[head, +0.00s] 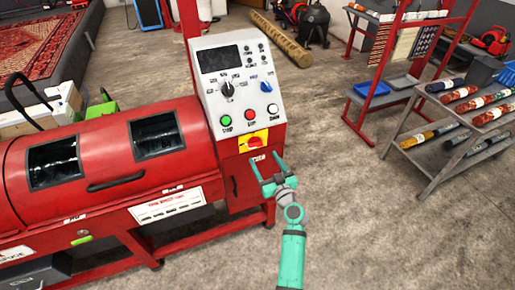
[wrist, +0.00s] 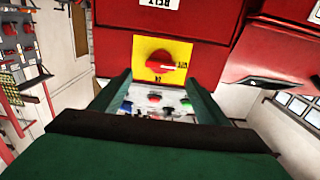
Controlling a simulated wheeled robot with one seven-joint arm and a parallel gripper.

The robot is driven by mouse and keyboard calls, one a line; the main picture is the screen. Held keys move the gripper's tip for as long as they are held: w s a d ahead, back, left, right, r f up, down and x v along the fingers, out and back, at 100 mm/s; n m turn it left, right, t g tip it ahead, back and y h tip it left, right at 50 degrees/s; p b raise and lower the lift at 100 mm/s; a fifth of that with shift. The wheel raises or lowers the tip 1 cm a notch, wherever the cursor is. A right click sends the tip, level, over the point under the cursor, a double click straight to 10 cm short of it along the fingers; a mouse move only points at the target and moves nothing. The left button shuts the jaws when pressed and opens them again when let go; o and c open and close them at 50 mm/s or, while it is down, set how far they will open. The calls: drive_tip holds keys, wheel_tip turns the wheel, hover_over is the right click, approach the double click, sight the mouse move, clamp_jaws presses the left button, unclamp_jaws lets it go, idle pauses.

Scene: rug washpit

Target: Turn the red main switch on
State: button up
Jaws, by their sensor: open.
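The red main switch (head: 255,142) is a round knob on a yellow plate, low on the front of the machine's control cabinet. In the wrist view the red knob (wrist: 160,62) is centred just beyond my fingers, its handle lying sideways and pointing right toward a small mark. The marks on the yellow plate (wrist: 142,48) are too small to read surely. My gripper (head: 266,162) is teal, open and empty, just in front of and below the switch. In the wrist view my gripper (wrist: 158,80) has one finger on each side below the knob, apart from it.
Above the switch, the control panel (head: 235,82) carries green, red and white buttons (head: 250,115), a black dial and a blue knob. The red drum machine (head: 100,165) extends left. A rack of rolled rugs (head: 440,130) stands right. The floor (head: 370,220) between is clear.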

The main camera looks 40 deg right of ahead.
sight(256, 146)
drive_tip(key=x, duration=0.8)
drive_tip(key=shift+a, duration=0.1)
drive_tip(key=shift+c, duration=0.6)
drive_tip(key=c, duration=0.9)
